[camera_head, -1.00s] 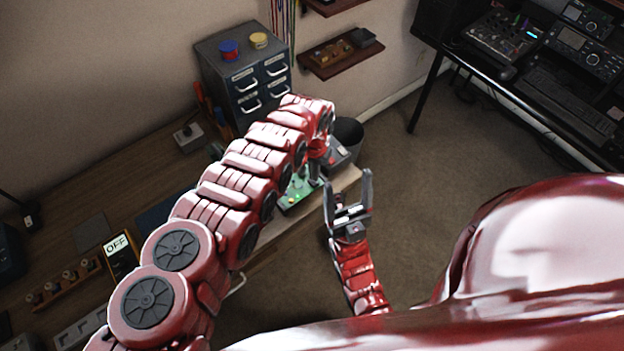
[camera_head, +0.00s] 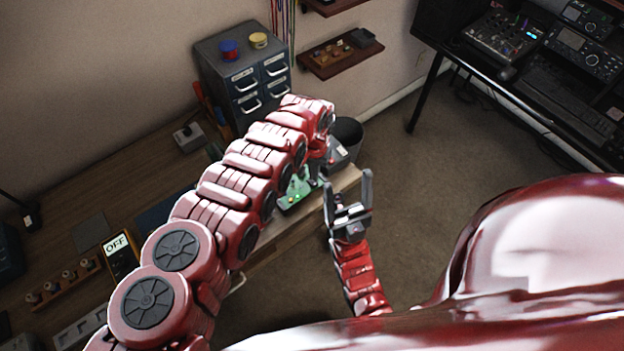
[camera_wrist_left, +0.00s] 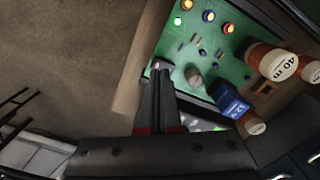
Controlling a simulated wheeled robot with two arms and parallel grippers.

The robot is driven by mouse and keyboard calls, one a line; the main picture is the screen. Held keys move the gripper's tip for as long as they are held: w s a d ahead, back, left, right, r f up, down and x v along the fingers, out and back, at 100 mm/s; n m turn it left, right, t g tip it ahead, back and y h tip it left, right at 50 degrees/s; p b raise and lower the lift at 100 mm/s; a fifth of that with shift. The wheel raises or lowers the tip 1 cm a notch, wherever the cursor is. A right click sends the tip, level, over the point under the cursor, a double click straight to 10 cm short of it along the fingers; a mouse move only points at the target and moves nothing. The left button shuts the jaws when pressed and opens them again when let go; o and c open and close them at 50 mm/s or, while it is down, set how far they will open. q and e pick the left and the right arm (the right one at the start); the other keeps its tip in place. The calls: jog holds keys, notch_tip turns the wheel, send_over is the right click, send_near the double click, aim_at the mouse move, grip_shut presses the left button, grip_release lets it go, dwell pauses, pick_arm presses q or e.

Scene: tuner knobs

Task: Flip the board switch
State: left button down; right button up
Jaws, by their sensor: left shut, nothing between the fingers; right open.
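The green circuit board (camera_head: 292,197) lies near the table's front edge, partly hidden by my left arm. In the head view the left gripper (camera_head: 315,178) points down at the board. My right gripper (camera_head: 348,182) is open and empty, beyond the table edge.
A sign (camera_head: 117,243) reads OFF on the table at left. A grey drawer cabinet (camera_head: 241,75) stands at the back. A dark bin (camera_head: 346,132) is behind the table's end.

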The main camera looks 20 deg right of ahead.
aim_at(314, 183)
pick_arm(q)
jog(key=shift+f+b, duration=1)
dwell(0.9)
jog(key=shift+r, duration=0.1)
notch_tip(314, 183, up, 7)
jog(key=p, duration=0.6)
jog(key=shift+s+a, duration=0.1)
dwell(0.3)
